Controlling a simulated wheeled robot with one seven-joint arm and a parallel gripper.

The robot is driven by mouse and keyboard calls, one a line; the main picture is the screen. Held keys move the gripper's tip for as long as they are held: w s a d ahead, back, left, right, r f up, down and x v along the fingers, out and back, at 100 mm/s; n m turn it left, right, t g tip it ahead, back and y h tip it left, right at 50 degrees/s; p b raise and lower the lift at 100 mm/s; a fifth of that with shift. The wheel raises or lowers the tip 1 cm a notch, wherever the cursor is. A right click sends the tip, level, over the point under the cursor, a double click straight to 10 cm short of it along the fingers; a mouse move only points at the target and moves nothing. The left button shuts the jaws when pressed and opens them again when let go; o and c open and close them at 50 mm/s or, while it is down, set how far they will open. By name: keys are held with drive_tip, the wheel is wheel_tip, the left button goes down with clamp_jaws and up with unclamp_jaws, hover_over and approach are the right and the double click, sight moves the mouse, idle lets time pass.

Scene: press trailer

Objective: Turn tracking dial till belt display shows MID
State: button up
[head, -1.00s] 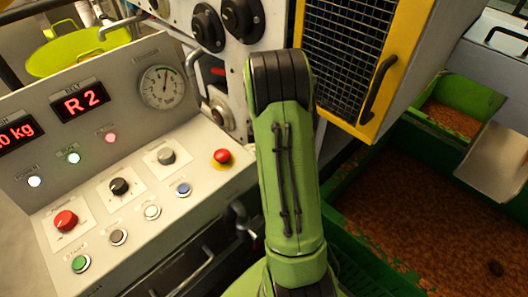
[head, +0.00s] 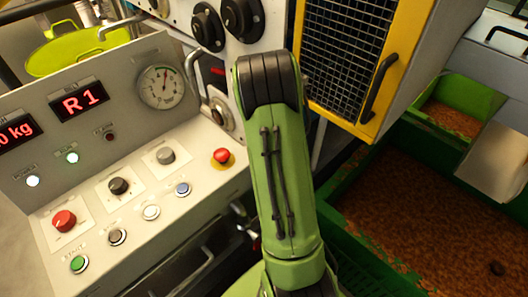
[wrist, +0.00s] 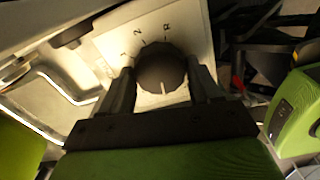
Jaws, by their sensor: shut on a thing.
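The belt display (head: 79,101) on the sloped console reads R1 in red in the head view. In the wrist view a round dark dial (wrist: 160,62) sits on a pale plate with markings, of which a 2 and an R can be made out. A white pointer mark on the dial faces the bottom of the wrist picture. My gripper (wrist: 163,76) has one finger on each side of the dial and is shut on it. In the head view my green arm hides the gripper and this dial.
The console (head: 135,192) carries a red knob (head: 64,220), a black knob (head: 119,186), a grey knob (head: 166,155), a red mushroom button (head: 222,156) and several push buttons. A yellow-framed mesh guard (head: 347,40) stands right of my arm, above a green bin (head: 365,257) of brown granules.

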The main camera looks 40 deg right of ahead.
drive_tip(key=o, duration=1.1)
drive_tip(key=shift+c, duration=0.2)
